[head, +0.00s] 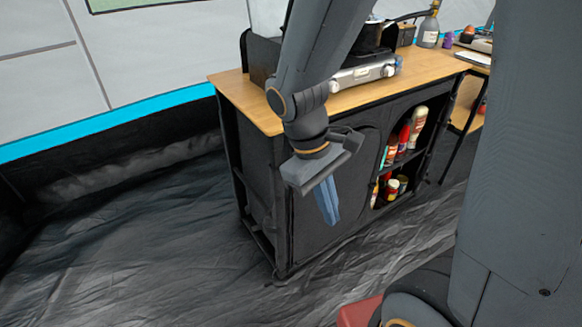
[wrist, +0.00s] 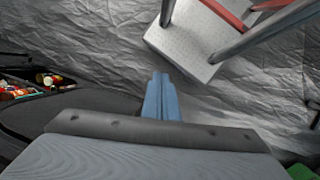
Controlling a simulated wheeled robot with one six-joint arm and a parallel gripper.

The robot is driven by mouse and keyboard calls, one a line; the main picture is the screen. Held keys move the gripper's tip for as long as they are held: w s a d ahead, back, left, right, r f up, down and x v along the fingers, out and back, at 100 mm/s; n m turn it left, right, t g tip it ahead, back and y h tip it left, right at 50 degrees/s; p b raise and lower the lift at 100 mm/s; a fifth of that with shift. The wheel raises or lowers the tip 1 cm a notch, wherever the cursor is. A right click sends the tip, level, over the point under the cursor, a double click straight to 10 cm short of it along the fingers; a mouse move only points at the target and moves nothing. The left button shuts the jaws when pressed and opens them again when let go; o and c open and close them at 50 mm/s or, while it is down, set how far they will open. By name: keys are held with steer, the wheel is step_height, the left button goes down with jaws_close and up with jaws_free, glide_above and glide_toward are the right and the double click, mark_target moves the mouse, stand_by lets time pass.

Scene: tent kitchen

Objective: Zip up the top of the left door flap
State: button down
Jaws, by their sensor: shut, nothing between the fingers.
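The left door flap (head: 350,170) is a dark fabric panel on the front of the cabinet (head: 245,190). It covers the left compartment, with a curved seam at its upper right. The zipper pull and the state of the zip are too small and dark to tell. My gripper (head: 328,221) is in front of the flap, fingers pointing down, and hides part of it and its top edge. Its blue fingers are together and empty. They also show in the wrist view (wrist: 160,75), over the floor; I cannot tell any contact with the flap.
The open right compartment holds several bottles and jars (head: 392,187). A stove (head: 362,74) stands on the wooden top (head: 420,72). Crinkled dark groundsheet (head: 130,240) lies clear to the left. A pale platform with grey posts (wrist: 185,50) is in the wrist view.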

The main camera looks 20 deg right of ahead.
steer(key=w+f+n+h+b, duration=0.4)
steer(key=f+n+h, duration=0.1)
steer(key=n, duration=0.1)
steer(key=w+a+f+n+t+h+b, duration=0.2)
steer(key=w+a+n+t+h+b, duration=0.55)
steer(key=w+a+n+t, duration=0.6)
steer(key=w+d+f+g+y+b, duration=0.1)
steer(key=w+d, duration=0.3)
steer(key=d, duration=0.2)
steer(key=w+d+f+g+b, duration=0.1)
steer(key=w+d+b, duration=0.1)
steer(key=w+d, duration=0.2)
steer(key=d, duration=0.3)
steer(key=shift+w+y, duration=0.3)
steer(key=shift+y, duration=0.05)
steer(key=shift+d, duration=0.15)
